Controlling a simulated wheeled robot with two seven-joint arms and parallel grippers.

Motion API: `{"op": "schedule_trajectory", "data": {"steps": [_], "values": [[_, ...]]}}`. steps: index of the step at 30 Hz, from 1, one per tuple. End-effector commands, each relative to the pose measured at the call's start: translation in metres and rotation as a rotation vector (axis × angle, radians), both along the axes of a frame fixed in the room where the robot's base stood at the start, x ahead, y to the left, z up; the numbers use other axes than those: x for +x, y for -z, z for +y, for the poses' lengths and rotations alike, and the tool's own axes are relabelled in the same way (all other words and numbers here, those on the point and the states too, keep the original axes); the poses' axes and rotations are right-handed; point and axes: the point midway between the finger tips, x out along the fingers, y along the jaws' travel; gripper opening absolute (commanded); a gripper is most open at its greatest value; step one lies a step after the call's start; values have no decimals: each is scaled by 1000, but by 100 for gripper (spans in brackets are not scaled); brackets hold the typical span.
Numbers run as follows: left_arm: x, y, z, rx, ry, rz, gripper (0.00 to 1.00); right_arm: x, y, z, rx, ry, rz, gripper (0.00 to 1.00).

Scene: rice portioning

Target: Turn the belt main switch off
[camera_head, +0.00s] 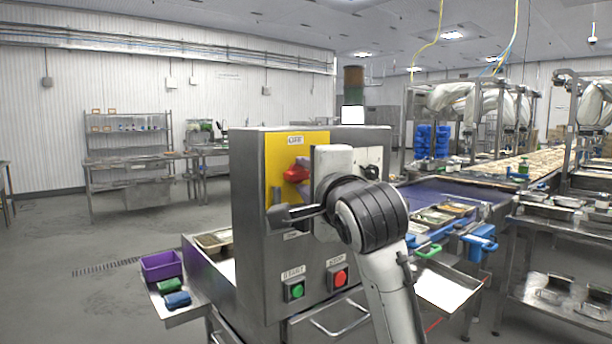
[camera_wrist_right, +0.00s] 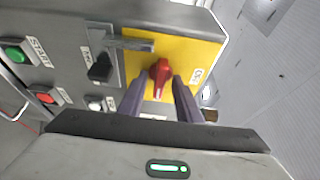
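The belt main switch is a red rotary knob (camera_head: 297,172) on a yellow plate (camera_head: 312,138) on the front of a steel control box (camera_head: 250,230). An OFF label (camera_head: 295,139) sits above it. In the right wrist view the red knob (camera_wrist_right: 160,78) has a white mark pointing down in the picture, toward a label mostly hidden by my fingers; the OFF label (camera_wrist_right: 196,75) is to its right. My right gripper (camera_wrist_right: 161,88) is open, its two purple fingers on either side of the knob, with small gaps visible. In the head view my wrist hides part of the plate. My left gripper is not in view.
A green START button (camera_head: 297,290) and red STOP button (camera_head: 340,277) sit low on the box. A black knob (camera_wrist_right: 100,68) is beside the yellow plate. A purple bin (camera_head: 161,266) stands on a side tray at left. The conveyor belt (camera_head: 455,197) runs behind at right.

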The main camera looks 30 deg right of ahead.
Motion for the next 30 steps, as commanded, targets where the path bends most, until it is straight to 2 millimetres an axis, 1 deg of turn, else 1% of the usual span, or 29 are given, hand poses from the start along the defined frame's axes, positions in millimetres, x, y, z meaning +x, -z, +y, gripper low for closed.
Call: {"op": "schedule_trajectory", "data": {"steps": [4,5,6,10,17,22,26,30], "values": [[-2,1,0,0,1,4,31,0,0,0,0,0,0,31],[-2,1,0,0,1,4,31,0,0,0,0,0,0,30],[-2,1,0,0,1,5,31,0,0,0,0,0,0,23],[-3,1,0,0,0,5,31,0,0,0,0,0,0,1],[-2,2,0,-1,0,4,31,0,1,0,-6,0,0,0],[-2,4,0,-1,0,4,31,0,2,0,-46,0,-3,0],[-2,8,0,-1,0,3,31,0,4,0,-111,0,-8,0],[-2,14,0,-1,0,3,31,0,6,0,-216,1,-15,0]]}}
